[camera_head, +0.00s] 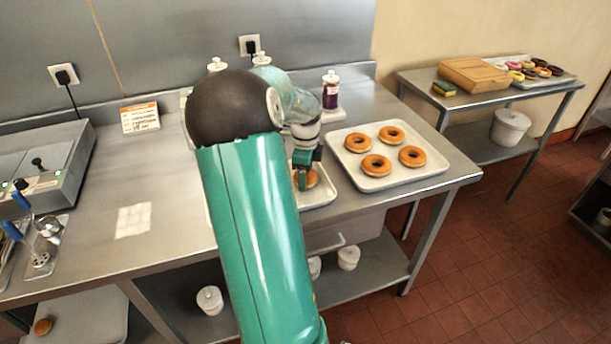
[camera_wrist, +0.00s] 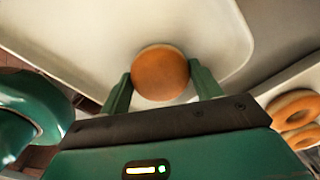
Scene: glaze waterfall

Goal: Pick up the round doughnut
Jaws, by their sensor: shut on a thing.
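The round doughnut (camera_wrist: 160,72) is a plain brown bun without a hole, between the two fingers of my gripper (camera_wrist: 160,88) in the wrist view. My gripper is shut on it, with a finger against each side. Below it is a white tray (camera_wrist: 70,30). In the head view my gripper (camera_head: 303,178) is low over the smaller white tray (camera_head: 322,194), and the round doughnut (camera_head: 312,179) shows partly behind it. My arm hides much of that tray. I cannot tell whether the doughnut touches the tray.
A white tray (camera_head: 370,180) with several ring doughnuts (camera_head: 391,135) stands just right. A purple bottle (camera_head: 330,92) stands behind. A fryer (camera_head: 45,170) is at the left. A side table at the back right holds a wooden box (camera_head: 473,74) and glazed doughnuts (camera_head: 540,66).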

